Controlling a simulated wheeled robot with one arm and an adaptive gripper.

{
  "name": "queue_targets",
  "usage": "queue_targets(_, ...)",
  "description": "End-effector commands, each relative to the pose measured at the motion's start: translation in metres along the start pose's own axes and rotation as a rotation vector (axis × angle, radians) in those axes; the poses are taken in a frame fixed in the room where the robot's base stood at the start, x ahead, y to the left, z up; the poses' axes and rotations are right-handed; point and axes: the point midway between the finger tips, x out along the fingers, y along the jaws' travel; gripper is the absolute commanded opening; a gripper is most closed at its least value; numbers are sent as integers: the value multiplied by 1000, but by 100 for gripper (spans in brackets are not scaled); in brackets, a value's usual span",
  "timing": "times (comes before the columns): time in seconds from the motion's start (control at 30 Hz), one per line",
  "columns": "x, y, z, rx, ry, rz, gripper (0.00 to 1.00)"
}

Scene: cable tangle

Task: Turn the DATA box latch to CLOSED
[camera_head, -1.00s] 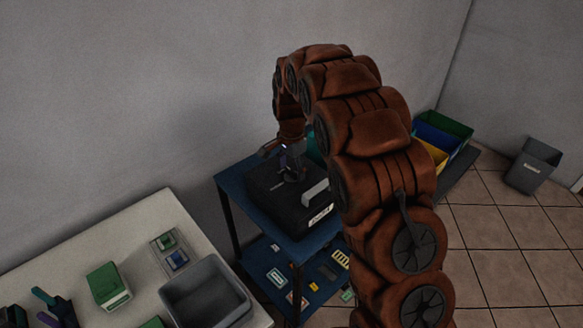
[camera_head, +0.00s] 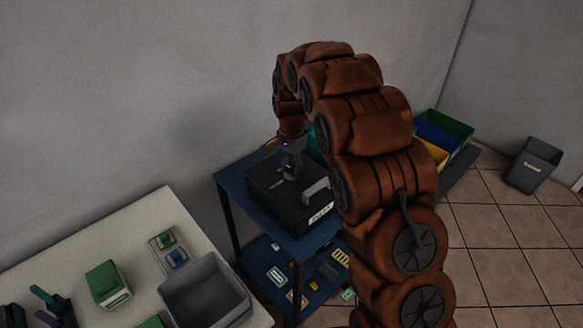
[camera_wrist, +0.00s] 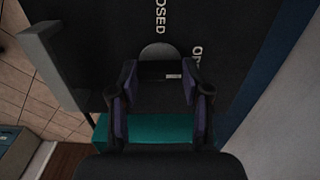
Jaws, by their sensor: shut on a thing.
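The black DATA box (camera_head: 262,194) stands on the blue top of a shelf unit, with a grey handle (camera_head: 317,190) and a white label on its near side. In the wrist view the box lid (camera_wrist: 105,35) carries the partly cut-off words "CLOSED" at the top and "OP..." at the right. The dark latch (camera_wrist: 158,70) sits by a grey disc, with a small pale mark at its right end. My gripper (camera_head: 291,172) points down onto the lid. In the wrist view my gripper (camera_wrist: 158,88) has its two fingers on either side of the latch, shut on it.
A teal object (camera_wrist: 150,130) lies close beside the box. The blue shelf unit (camera_head: 230,178) has small parts on its lower shelf. A pale table (camera_head: 110,232) with a grey bin (camera_head: 203,296) is at left. Coloured bins (camera_head: 445,130) stand behind my arm.

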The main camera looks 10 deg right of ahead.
Motion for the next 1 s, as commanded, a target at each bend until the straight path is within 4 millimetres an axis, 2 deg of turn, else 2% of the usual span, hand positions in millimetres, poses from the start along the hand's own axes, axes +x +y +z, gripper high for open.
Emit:
queue_targets(0.27,6,-1,0,-184,1,-4,13)
queue_targets(1.0,3,-1,0,-884,2,-2,13)
